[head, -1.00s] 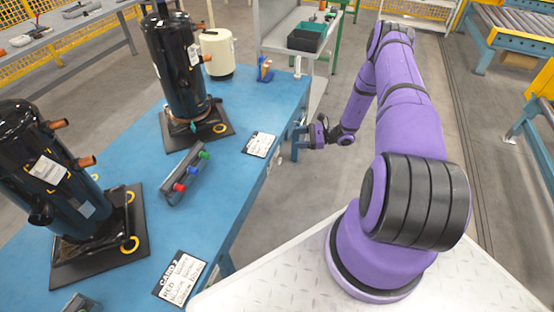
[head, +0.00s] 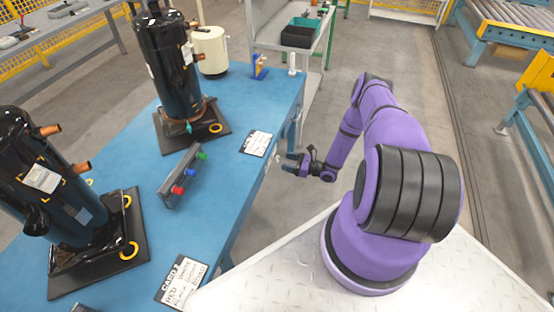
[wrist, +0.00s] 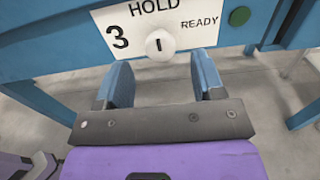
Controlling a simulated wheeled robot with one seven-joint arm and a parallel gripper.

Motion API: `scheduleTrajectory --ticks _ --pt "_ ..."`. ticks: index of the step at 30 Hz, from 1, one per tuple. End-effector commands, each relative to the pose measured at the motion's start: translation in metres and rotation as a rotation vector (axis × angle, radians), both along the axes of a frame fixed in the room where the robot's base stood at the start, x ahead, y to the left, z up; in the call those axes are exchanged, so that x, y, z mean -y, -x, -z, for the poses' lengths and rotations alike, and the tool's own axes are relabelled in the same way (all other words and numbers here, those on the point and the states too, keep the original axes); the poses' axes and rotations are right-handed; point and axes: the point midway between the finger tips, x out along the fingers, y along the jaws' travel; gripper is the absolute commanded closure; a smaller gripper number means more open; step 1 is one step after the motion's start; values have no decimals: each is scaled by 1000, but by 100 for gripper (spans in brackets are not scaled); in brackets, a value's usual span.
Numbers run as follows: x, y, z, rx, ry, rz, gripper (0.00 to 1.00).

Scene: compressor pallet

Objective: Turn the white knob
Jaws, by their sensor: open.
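The white knob (wrist: 159,43) is round, with a short dark upright mark on its face. It sits on a white plate (wrist: 198,32) marked "HOLD", "READY" and "3", on the blue table's side. The mark stands roughly upright, below the word HOLD. My gripper (wrist: 163,72) is open, its two blue fingers apart to the left and right of the knob and nearer the camera. Nothing is between the fingers, and I see no contact with the knob. In the head view my gripper (head: 289,163) is beside the table's right edge; the knob is not clear there.
A green round button (wrist: 239,16) is right of the plate. The blue table (head: 222,178) carries two black compressors (head: 172,62) on dark bases, a grey block (head: 180,176) with coloured knobs, and written cards (head: 257,142).

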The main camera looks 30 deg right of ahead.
Motion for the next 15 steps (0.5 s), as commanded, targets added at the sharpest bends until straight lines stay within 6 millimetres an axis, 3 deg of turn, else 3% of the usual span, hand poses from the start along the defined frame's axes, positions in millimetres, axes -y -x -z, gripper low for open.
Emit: scheduleTrajectory --ticks 6,15 --pt "-22 -28 0 1 0 -2 38" --pt "-33 -43 0 1 1 0 38"
